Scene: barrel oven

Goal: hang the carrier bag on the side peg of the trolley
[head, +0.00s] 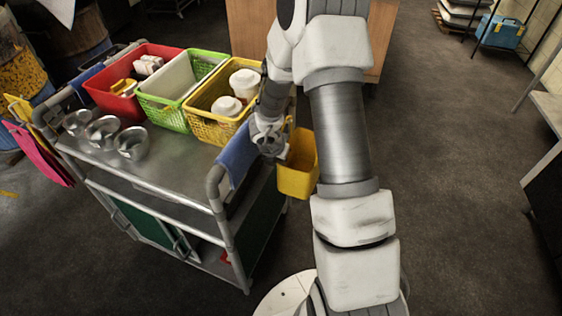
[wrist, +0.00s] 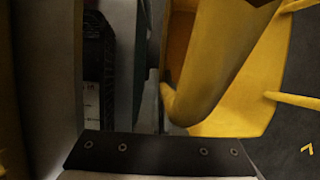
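The trolley (head: 170,165) is a grey metal cart at the left, with a tubular handle at its right end. A yellow, open-topped thing with an orange-brown inside, seemingly the carrier bag (head: 297,180), is off the floor beside that end. It fills much of the wrist view (wrist: 235,85), with yellow strap-like parts at the right. My gripper (head: 268,140) is at the bag's upper left, close to the trolley's end rail. Its fingertips are not clear in either view, so its grip on the bag cannot be told. I cannot make out the side peg.
A blue cloth (head: 237,155) hangs on the end rail. Red (head: 107,93), green (head: 165,117) and yellow (head: 206,130) baskets and several metal bowls (head: 131,143) stand on top. Pink sheets (head: 40,155) hang at the left end. Floor right of my arm is clear.

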